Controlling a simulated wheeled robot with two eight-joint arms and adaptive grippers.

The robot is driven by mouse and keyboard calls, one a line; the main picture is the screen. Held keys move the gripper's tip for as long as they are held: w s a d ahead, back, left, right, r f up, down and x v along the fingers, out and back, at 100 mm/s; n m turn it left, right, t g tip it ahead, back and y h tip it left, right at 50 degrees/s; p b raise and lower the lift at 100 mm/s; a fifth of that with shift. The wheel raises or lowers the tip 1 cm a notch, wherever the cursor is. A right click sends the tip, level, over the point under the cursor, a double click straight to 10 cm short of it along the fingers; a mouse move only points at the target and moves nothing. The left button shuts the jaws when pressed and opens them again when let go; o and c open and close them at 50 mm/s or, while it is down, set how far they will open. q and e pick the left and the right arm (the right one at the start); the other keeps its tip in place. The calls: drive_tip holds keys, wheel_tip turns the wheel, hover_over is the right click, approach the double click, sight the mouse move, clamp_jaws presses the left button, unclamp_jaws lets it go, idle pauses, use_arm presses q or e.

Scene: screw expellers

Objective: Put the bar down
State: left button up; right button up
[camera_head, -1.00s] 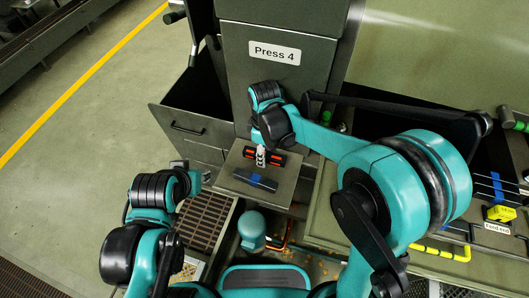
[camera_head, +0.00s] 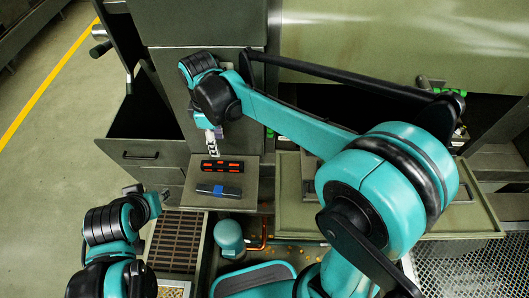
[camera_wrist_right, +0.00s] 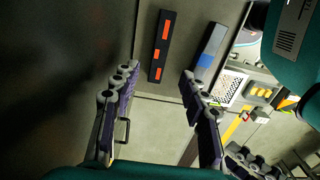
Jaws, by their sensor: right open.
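A black bar with orange-red marks (camera_head: 222,166) lies on a small grey shelf (camera_head: 250,180) in front of the press. A dark bar with a blue band (camera_head: 232,192) lies beside it, nearer to me. My right gripper (camera_head: 213,143) is open and empty, just behind and apart from the orange-marked bar. In the right wrist view the orange-marked bar (camera_wrist_right: 160,48) shows beyond the spread fingers (camera_wrist_right: 154,84), and the blue-banded bar (camera_wrist_right: 208,50) shows to its right. My left gripper (camera_head: 157,203) is left of the shelf; its jaws are unclear.
An open dark bin (camera_head: 140,152) stands left of the press. A brown grating (camera_head: 175,242) lies below left of the shelf. A wide greenish tray (camera_head: 290,215) lies right of the shelf, partly behind my right arm.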

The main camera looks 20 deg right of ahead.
drive_tip(key=s+d+m+t, duration=0.3)
drive_tip(key=s+d+m, duration=0.3)
drive_tip(key=d+m, duration=0.1)
drive_tip(key=s+d+m+t, duration=0.4)
drive_tip(key=s+d+m, duration=0.2)
drive_tip(key=d, duration=0.4)
drive_tip(key=shift+s+d+m, duration=0.25)
drive_tip(key=shift+s+m, duration=0.1)
drive_tip(key=shift+m, duration=0.25)
drive_tip(key=shift+f, duration=0.1)
wheel_tip(320, 180, up, 14)
drive_tip(key=p, duration=1.3)
